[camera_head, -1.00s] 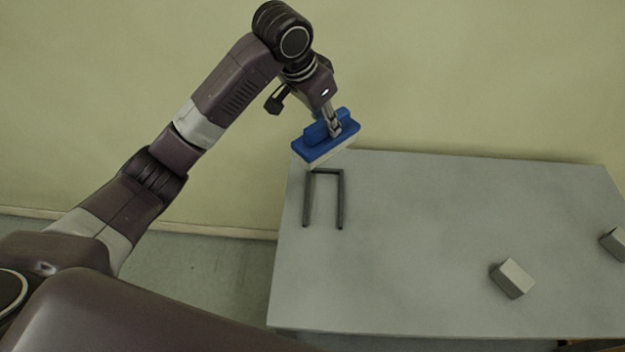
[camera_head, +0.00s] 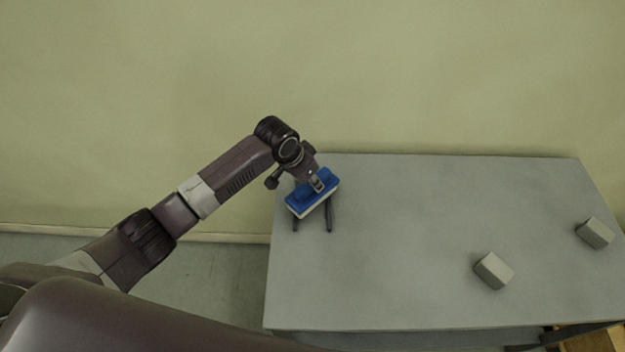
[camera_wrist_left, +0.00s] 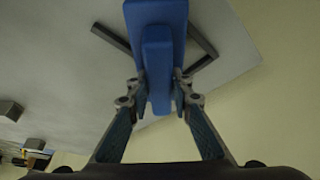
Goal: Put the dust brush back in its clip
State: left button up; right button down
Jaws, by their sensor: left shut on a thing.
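The dust brush (camera_head: 313,193) has a blue back with a pale underside, and my left gripper (camera_head: 317,184) is shut on its raised blue grip. The brush is over the dark U-shaped clip (camera_head: 328,217) at the table's left end and hides most of it. I cannot tell whether they touch. In the left wrist view the brush (camera_wrist_left: 158,50) lies between the fingers of my left gripper (camera_wrist_left: 160,92), with parts of the dark clip (camera_wrist_left: 203,47) showing on both sides behind it. My right gripper is not in view.
The brush and clip are on or over a grey table (camera_head: 400,220). Two grey blocks stand on its right part, one nearer the middle (camera_head: 493,270) and one near the right edge (camera_head: 595,233). The table between clip and blocks is clear. A plain wall (camera_head: 450,70) is behind.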

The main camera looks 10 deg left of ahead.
pick_arm(q)
jog(key=shift+f, duration=0.2)
jog(key=shift+f, duration=0.4)
jog(key=o, duration=1)
jog(key=shift+r, duration=0.2)
jog(key=b+v, duration=0.2)
jog(key=v, duration=1)
jog(key=shift+r, duration=0.2)
